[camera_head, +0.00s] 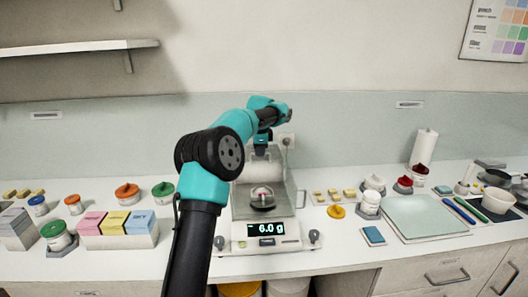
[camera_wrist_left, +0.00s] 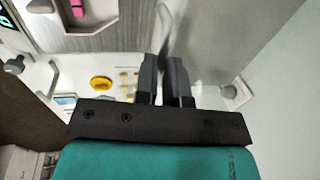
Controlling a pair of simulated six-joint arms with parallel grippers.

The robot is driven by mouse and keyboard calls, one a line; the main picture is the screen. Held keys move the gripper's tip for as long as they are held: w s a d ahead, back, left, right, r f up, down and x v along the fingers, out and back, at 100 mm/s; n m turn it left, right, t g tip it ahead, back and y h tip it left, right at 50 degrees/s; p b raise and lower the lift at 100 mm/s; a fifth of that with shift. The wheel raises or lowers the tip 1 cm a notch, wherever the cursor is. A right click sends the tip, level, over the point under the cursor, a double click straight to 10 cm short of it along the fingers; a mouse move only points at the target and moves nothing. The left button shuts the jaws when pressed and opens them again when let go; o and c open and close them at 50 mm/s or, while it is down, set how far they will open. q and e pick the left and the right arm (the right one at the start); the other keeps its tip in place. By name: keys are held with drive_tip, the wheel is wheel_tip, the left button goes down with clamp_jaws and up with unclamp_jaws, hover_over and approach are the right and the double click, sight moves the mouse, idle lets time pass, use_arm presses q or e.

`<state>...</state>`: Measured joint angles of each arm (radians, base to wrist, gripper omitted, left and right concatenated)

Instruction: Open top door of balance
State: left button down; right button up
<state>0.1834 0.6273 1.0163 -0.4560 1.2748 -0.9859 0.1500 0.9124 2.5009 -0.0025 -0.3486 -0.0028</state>
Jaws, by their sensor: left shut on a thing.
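The balance (camera_head: 265,232) stands on the bench in the middle of the head view, its display reading 6.0 g. A dark round dish with a small pinkish thing (camera_head: 262,193) sits inside its clear chamber. My left gripper (camera_head: 263,138) is above the back of the chamber. In the left wrist view its fingers (camera_wrist_left: 166,82) are closed on a thin, clear-grey panel edge (camera_wrist_left: 166,30), which looks like the balance's top door. My arm covers the left side of the balance, so the door's exact angle is hard to tell. My right gripper is not in view.
Left of the balance are a box of pink, yellow and blue packs (camera_head: 117,241) and several lidded jars. On the right are a yellow lid (camera_head: 336,212), a pale green mat (camera_head: 425,215) and a paper roll (camera_head: 423,150).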

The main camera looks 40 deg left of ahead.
use_arm(q)
drive_tip(key=c, duration=1.2)
unclamp_jaws()
drive_tip(key=shift+r, duration=0.1)
wheel_tip(320, 180, up, 17)
drive_tip(key=s+d, duration=0.2)
drive_tip(key=shift+s+d, duration=0.15)
drive_tip(key=shift+s, duration=0.15)
